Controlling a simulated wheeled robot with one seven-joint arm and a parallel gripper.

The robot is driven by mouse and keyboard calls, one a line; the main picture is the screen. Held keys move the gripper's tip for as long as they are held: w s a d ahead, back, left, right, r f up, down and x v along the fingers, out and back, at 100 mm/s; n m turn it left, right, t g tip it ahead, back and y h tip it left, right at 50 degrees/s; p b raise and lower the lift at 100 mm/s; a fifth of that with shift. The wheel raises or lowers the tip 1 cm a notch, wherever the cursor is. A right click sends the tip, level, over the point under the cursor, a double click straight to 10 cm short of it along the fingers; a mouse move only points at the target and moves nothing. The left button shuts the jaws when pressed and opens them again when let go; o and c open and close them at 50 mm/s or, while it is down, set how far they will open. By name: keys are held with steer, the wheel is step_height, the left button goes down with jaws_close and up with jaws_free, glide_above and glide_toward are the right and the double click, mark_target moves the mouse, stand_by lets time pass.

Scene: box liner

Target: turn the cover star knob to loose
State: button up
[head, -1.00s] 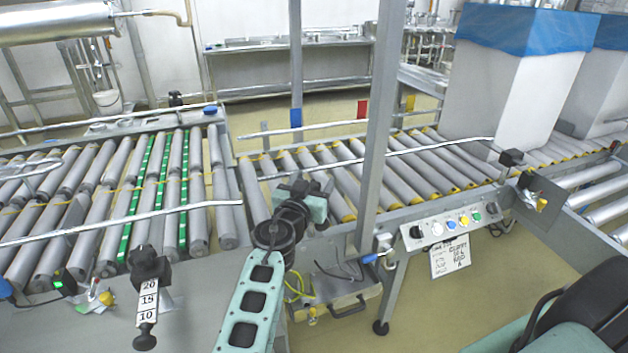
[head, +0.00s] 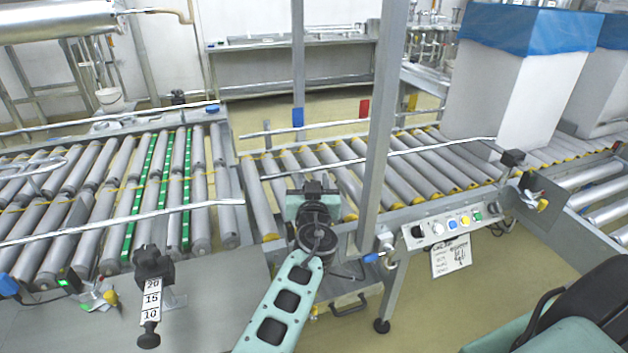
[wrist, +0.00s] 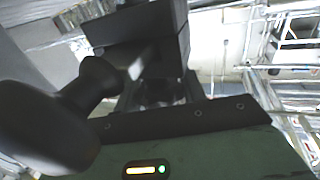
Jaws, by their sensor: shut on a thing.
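My gripper (head: 314,190) is at the near edge of the roller conveyor, left of the grey upright post. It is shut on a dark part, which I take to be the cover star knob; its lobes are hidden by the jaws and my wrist. In the wrist view my gripper (wrist: 160,92) reaches up to a black block, and the pinched part is too dark to make out. A smooth black round handle on a stem fills the left of that view, close to the camera.
The grey post (head: 378,130) stands just right of my arm. A button panel (head: 450,225) is on the conveyor frame to the right. A black clamp with a number scale (head: 151,290) is at the left. A white blue-topped box (head: 505,90) stands at the back right.

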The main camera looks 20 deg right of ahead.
steer(key=n+y+p, duration=0.2)
steer(key=y, duration=0.1)
steer(key=n+y+p, duration=0.1)
steer(key=y, duration=0.1)
steer(key=shift+r+t, duration=0.35)
steer(key=shift+t, duration=0.05)
steer(key=n+y+p, duration=0.1)
steer(key=y+p, duration=0.1)
steer(key=n+y+p, duration=0.2)
steer(key=shift+a+y, duration=0.2)
steer(key=shift+y, duration=0.1)
steer(key=n+y+p, duration=0.1)
steer(key=n+g+y+p, duration=0.1)
steer(key=y+p, duration=0.1)
steer(key=shift+a+n+g+y, duration=0.2)
steer(key=shift+n+g+y, duration=0.1)
steer(key=shift+s+a+f+n+g+y+p, duration=0.15)
steer(key=shift+n+g+y+p, duration=0.45)
steer(key=shift+y, duration=0.35)
steer(key=shift+w+a+f+n+g+y+p, duration=0.15)
steer(key=shift+n+g+y+p, duration=0.35)
steer(key=shift+n+y, duration=0.4)
steer(key=shift+s+g+y, duration=0.15)
steer(key=shift+g+y, duration=0.1)
steer(key=shift+g, duration=0.05)
steer(key=o, duration=1)
steer(key=shift+a, duration=0.1)
steer(key=shift+c, duration=0.2)
step_height(320, 180, up, 10)
steer(key=shift+p, duration=0.3)
